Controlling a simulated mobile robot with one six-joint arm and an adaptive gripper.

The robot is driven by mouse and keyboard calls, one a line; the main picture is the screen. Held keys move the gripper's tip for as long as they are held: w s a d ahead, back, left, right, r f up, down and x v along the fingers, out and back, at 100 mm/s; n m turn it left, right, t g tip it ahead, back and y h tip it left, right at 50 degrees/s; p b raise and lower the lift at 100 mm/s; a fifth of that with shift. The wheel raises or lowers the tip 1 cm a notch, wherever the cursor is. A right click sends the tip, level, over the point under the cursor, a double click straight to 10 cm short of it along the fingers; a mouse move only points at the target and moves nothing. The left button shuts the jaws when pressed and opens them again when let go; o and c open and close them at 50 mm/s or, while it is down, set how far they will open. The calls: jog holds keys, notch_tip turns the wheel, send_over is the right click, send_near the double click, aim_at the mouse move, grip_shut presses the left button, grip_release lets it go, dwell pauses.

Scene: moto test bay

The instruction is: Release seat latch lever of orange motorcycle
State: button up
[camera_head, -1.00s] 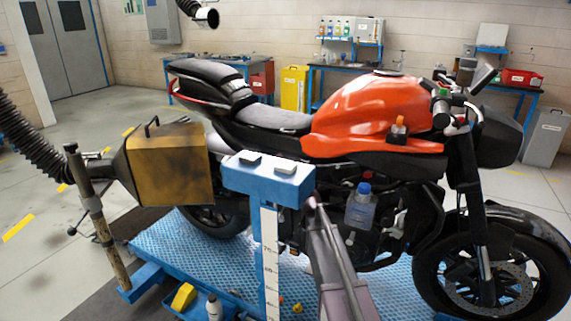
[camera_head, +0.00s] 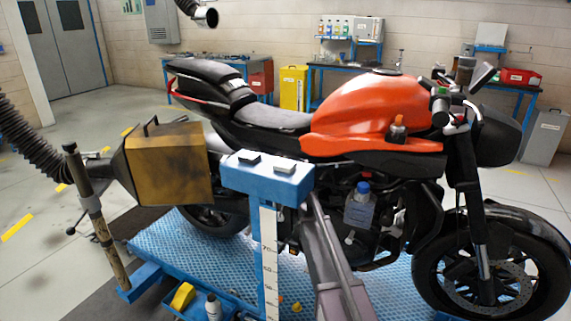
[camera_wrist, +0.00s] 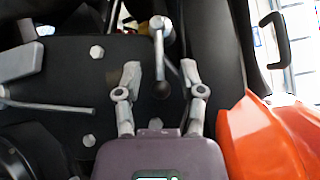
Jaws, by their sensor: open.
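The orange motorcycle (camera_head: 365,105) stands upright on a blue lift platform, its dark seat (camera_head: 265,118) left of the tank. I cannot tell how far the knob lies in depth from the fingers. In the head view the blue stand and motorcycle hide my gripper.
A second rod lever (camera_wrist: 50,105) lies sideways at left in the wrist view, and an orange panel (camera_wrist: 265,135) is close at right. A blue measuring stand (camera_head: 268,182) and a yellow-brown box (camera_head: 170,165) stand before the motorcycle. A blue-capped bottle (camera_head: 360,212) is beside my arm.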

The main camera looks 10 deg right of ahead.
jog(key=shift+w+a, duration=0.15)
jog(key=shift+w, duration=0.75)
